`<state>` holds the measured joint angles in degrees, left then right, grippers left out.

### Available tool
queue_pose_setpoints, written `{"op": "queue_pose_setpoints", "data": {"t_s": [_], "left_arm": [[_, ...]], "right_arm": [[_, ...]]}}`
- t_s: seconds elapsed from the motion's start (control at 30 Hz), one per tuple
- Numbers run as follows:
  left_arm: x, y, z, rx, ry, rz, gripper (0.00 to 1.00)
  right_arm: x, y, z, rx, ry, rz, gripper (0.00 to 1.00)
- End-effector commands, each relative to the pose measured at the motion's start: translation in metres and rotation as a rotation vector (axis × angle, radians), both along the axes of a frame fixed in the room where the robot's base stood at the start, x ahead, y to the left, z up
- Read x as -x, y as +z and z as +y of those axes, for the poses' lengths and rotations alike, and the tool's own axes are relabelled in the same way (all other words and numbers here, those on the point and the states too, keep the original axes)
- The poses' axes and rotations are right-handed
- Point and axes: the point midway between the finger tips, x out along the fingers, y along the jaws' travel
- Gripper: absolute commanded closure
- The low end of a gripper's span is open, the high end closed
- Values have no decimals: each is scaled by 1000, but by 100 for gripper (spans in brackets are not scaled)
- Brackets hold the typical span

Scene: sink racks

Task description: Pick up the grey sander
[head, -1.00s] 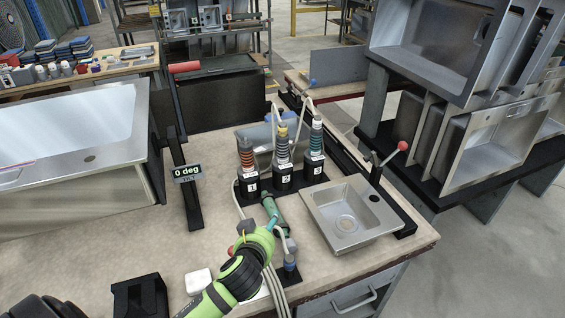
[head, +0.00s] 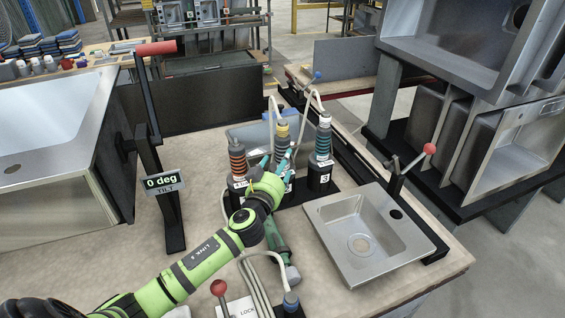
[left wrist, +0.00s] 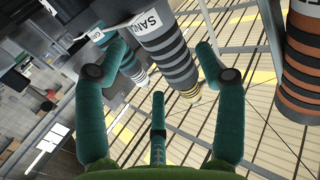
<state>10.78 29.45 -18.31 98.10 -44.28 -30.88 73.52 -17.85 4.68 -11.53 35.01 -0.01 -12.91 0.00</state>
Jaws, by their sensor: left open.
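The grey sander (head: 282,145) stands upright in the middle place of the black three-place stand, with a yellow ring near its top. My left gripper (head: 278,166) is at its front in the head view and hides its lower part. In the left wrist view the grey-ringed sander (left wrist: 172,58), with part of a "SAND" label, shows between the spread teal fingers. The left gripper is open and holds nothing. I cannot tell whether a finger touches the sander. My right gripper is not in view.
An orange-ringed tool (head: 237,158) stands to its left and a teal-ringed tool (head: 323,143) to its right, both close. Hoses rise from the tools. A green tool (head: 277,240) lies in front. A small steel sink (head: 327,212) sits at right. A tilt post (head: 160,190) stands left.

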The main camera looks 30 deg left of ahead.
Motion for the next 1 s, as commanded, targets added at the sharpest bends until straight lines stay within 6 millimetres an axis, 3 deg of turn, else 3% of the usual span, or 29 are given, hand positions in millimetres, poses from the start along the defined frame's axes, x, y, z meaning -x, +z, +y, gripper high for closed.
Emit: {"op": "queue_pose_setpoints", "data": {"t_s": [0.37, 0.7, 0.87, 1.0], "left_arm": [[-47, 1, 8, 1, 0, 0, 30], [-53, 0, 8, 1, -1, 1, 30], [-53, 0, 8, 0, -1, 1, 94], [-53, 4, 9, -1, -2, -6, 96]], "right_arm": [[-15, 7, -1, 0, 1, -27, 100], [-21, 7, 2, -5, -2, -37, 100], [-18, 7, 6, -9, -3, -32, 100], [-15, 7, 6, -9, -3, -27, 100]]}}
